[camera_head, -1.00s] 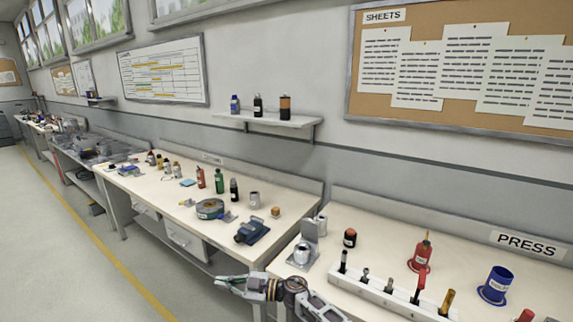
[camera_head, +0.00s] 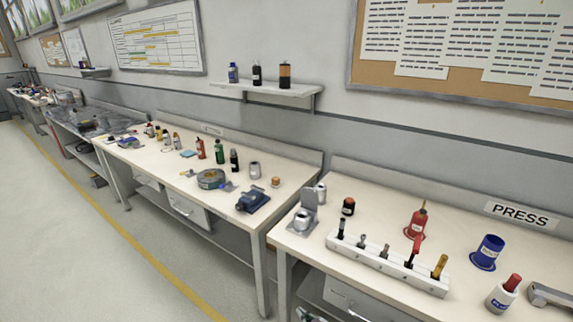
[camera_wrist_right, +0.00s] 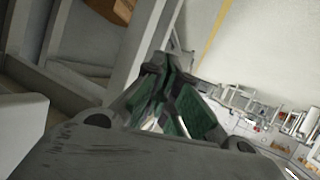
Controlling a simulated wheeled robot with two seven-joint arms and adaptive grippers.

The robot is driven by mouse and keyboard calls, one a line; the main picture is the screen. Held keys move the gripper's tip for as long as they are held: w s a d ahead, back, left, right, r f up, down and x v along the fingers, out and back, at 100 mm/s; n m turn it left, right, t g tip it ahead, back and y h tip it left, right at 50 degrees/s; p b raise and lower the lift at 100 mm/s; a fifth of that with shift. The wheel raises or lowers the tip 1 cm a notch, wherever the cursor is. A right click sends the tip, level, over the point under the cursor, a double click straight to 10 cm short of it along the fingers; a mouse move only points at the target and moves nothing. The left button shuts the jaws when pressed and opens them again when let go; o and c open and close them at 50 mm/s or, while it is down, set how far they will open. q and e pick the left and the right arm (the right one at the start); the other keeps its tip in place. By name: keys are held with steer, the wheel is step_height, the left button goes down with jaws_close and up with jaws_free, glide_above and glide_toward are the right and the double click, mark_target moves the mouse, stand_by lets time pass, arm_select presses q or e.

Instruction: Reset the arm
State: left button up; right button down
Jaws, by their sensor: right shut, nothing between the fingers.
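My right gripper (camera_wrist_right: 172,85) shows in the wrist view with its green-padded fingers closed together and nothing between them. In the head view only a small part of it (camera_head: 310,315) shows at the bottom edge, low in front of the press bench, below the tabletop. The rest of the right arm is out of the picture. My left gripper is in neither view.
The press bench (camera_head: 330,262) carries a white tool rack (camera_head: 385,266), a red oil can (camera_head: 416,224) and a blue cup (camera_head: 488,250). Another bench (camera_head: 145,168) with a blue vise (camera_head: 252,201) stands to the left. The floor (camera_head: 90,250) at the left is clear.

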steer(key=s+d+f+m+g+h, duration=0.2)
steer(key=s+d+f+h, duration=0.1)
steer(key=s+d+f, duration=0.6)
steer(key=s+d+f+m+g+h, duration=0.1)
steer(key=s+d+f+g+h, duration=0.1)
steer(key=s+d+f, duration=0.65)
steer(key=s+d+f+g+h, duration=0.1)
steer(key=s+d+f+g, duration=0.1)
steer(key=s, duration=0.8)
steer(key=s+d+f+m+g+h, duration=0.1)
steer(key=s+d+f+g, duration=0.1)
steer(key=s, duration=0.9)
steer(key=s+d+f+m+g+h, duration=0.1)
steer(key=s+d+f, duration=0.3)
steer(key=s, duration=0.6)
steer(key=shift+s+d+f+g, duration=0.3)
steer(key=shift+s+f+g, duration=0.1)
steer(key=shift+f+g, duration=0.15)
steer(key=shift+w, duration=0.1)
